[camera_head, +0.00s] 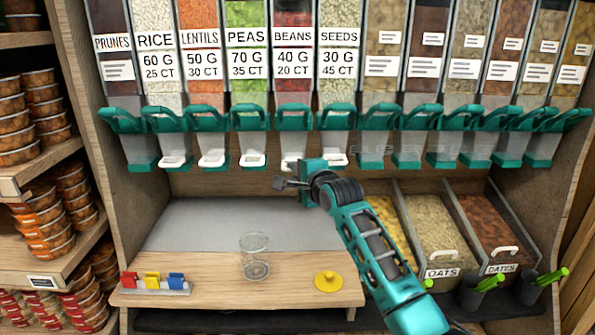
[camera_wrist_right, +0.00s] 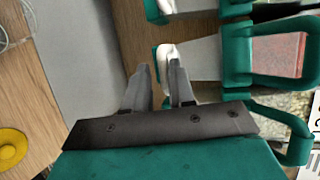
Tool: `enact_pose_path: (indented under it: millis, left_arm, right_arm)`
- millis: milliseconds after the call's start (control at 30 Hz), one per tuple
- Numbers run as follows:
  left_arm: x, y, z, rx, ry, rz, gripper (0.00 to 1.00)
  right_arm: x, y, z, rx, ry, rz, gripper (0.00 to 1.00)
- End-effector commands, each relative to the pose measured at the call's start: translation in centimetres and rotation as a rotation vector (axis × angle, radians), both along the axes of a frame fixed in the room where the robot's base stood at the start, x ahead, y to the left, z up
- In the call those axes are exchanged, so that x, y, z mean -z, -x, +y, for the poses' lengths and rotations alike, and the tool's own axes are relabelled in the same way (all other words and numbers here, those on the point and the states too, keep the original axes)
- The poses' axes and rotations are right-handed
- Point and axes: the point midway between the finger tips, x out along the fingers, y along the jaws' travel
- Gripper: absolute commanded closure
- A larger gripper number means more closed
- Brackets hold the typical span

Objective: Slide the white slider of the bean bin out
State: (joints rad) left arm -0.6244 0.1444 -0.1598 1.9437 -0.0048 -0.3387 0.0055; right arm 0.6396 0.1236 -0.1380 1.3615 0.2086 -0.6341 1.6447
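The bean bin (camera_head: 293,60) is labelled BEANS and hangs in the row of dispensers, with red beans inside. Its white slider (camera_head: 289,163) sits at the bottom of the green spout, partly hidden by my right gripper. My right gripper (camera_head: 280,184) is just below and in front of this slider. In the right wrist view, my right gripper (camera_wrist_right: 161,72) has its two fingers a little apart with nothing held. The white slider (camera_wrist_right: 165,58) is just beyond the fingertips, close to the right finger; I cannot tell whether they touch. My left gripper is not in view.
Neighbouring sliders of peas (camera_head: 252,160) and seeds (camera_head: 334,159) are close on both sides. A clear glass (camera_head: 255,256), a yellow lid (camera_head: 328,281) and a rack of coloured clips (camera_head: 155,283) are on the counter below. Oats and dates bins stand at right.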

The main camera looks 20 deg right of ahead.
Motion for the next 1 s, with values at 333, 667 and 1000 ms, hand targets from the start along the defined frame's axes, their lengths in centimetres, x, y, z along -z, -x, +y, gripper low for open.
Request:
enact_pose_path:
  millis: [333, 667, 1000]
  left_arm:
    - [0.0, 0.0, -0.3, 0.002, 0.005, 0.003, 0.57]
    - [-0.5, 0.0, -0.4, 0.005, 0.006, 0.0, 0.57]
    - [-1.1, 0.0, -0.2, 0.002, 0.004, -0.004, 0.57]
  right_arm:
    - [0.0, 0.0, 0.0, 0.0, 0.001, -0.001, 0.63]
    - [-0.6, 1.8, -0.2, 0.0, 0.0, -0.003, 0.63]
    - [-1.7, 7.2, -0.9, 0.0, -0.001, -0.002, 0.63]
